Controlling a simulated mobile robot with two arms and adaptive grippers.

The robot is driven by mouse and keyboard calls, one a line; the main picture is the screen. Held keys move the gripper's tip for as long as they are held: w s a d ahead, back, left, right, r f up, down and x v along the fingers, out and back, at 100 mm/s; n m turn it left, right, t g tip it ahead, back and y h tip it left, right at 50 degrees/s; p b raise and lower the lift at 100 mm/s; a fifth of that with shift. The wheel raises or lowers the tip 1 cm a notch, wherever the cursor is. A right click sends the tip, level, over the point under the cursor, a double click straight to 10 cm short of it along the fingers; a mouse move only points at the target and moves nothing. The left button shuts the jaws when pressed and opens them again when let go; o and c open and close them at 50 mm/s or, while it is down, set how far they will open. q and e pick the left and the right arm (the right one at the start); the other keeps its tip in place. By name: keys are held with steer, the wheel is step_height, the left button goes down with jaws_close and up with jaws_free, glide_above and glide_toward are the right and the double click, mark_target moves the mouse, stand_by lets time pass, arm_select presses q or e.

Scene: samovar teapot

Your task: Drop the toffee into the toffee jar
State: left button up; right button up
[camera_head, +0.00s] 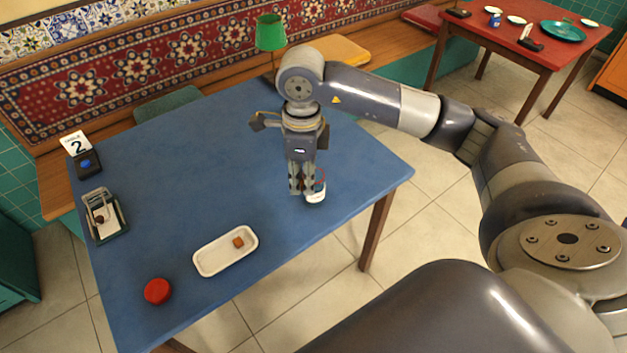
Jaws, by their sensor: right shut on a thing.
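My right gripper (302,187) points down over the blue table, its fingers shut on a small brown piece, apparently a toffee, mostly hidden between them. The toffee jar (316,194), small with a pale label and a dark base, stands right beside the fingertips. The fingers partly cover it, and I cannot tell whether they are over its mouth or touching it. Another brown toffee (238,242) lies on the white tray (211,264). My left gripper is out of view.
The blue table (190,190) also holds a round red lid (157,290), a number 2 sign (75,143), a small rack (104,216) and a green-shaded lamp (271,33) behind my arm. The table's middle is clear. A red table (500,45) with dishes stands behind.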

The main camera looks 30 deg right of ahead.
steer(key=w+d+r+m+p, duration=0.25)
steer(key=d+m+p, duration=0.2)
steer(key=m, duration=1.05)
steer(key=w+d+r+m+p, duration=0.25)
steer(key=w+d+m, duration=0.2)
steer(key=m, duration=0.95)
step_height(320, 180, down, 6)
steer(key=b, duration=0.4)
steer(key=shift+s+f, duration=0.25)
steer(key=o, duration=0.8)
steer(key=shift+r, duration=0.1)
